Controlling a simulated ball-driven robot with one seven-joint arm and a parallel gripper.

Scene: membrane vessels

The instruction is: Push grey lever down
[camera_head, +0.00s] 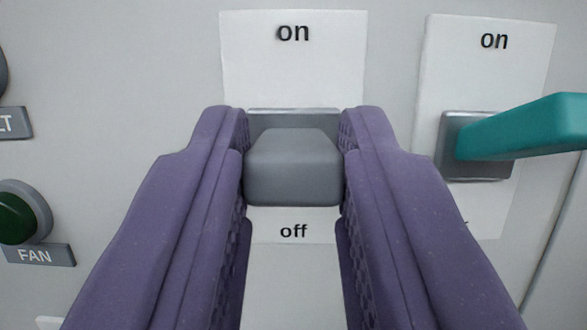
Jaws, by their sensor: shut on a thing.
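The grey lever (293,168) sticks out from its metal plate (293,114) on the panel, in the middle of the view. It stands between an "on" label (293,60) above and an "off" label (293,231) below. My gripper (293,150) has purple fingers, one on each side of the lever, and they are shut on it. The fingers hide the sides of the lever and parts of its plate.
A teal lever (530,129) on its own plate sticks out at the right, close to my right finger, below another "on" label (494,40). A green knob (16,219) with a FAN plate (38,255) is at the left.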

